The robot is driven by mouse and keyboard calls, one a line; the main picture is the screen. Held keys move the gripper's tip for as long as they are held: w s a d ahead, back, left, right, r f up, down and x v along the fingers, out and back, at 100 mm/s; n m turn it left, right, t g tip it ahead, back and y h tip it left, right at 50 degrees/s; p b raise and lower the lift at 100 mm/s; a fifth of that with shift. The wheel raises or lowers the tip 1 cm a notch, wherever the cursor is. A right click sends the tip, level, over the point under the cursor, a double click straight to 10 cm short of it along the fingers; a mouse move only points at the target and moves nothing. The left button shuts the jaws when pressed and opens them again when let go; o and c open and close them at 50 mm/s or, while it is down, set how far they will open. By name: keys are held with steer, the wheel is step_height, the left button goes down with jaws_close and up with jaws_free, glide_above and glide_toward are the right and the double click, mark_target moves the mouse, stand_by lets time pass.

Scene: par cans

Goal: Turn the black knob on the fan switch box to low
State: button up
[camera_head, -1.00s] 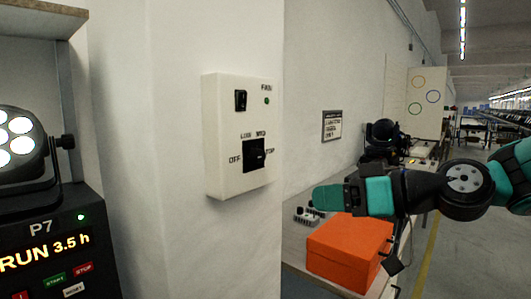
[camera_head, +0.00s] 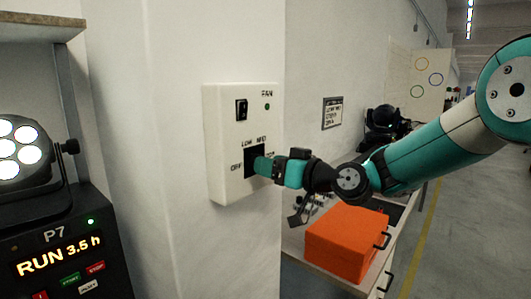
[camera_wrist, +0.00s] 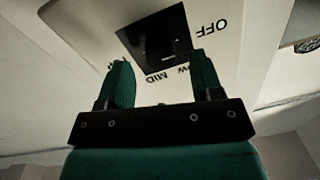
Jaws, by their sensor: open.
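The white fan switch box (camera_head: 228,125) is fixed to the wall. Its black square knob area (camera_head: 252,154) has OFF, LOW and MID marked around it. The fourth label on the right is mostly covered by my gripper. My gripper (camera_head: 262,166) is at the front of this area, in from the right. In the wrist view the picture is turned over: the black knob (camera_wrist: 160,45) shows dark in its square, between and just beyond the two green fingers of my gripper (camera_wrist: 158,62). The fingers are apart. I cannot tell where the knob points or whether the fingers touch it.
An orange case (camera_head: 345,240) stands on a bench (camera_head: 300,252) below my arm. A par can (camera_head: 20,150) on a display unit (camera_head: 60,245) stands at left.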

steer(key=shift+x, duration=1.05)
steer(key=c, duration=0.9)
